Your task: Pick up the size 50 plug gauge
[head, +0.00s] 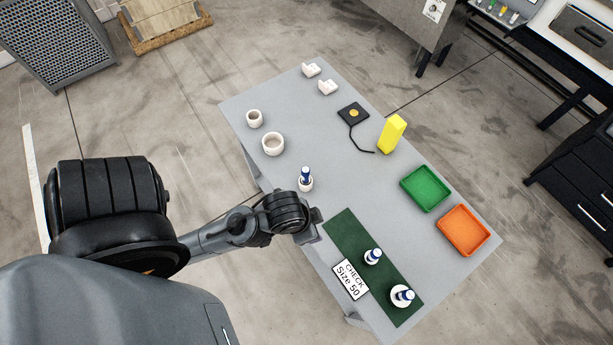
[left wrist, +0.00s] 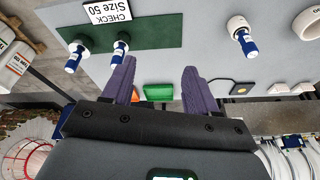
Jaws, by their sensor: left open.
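Three plug gauges with blue handles and white bases stand upright on the table. One stands alone (head: 306,182), just beyond my left gripper (head: 316,225). A narrower one (head: 373,257) and a wider one (head: 402,297) stand on the dark green mat (head: 345,232). Beside them lies a white sign (head: 351,279) reading "CHECK Size 50". I cannot read sizes on the gauges. In the left wrist view, my left gripper (left wrist: 159,66) is open and empty, with the mat gauges (left wrist: 75,57) on the left and the lone gauge (left wrist: 243,40) on the right. My right gripper is not seen.
Two white rings (head: 273,144) and two white blocks (head: 327,87) lie toward the far left. A black pad with a gold disc (head: 353,114), a yellow block (head: 392,134), a green tray (head: 426,188) and an orange tray (head: 463,231) line the far right side. The table middle is clear.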

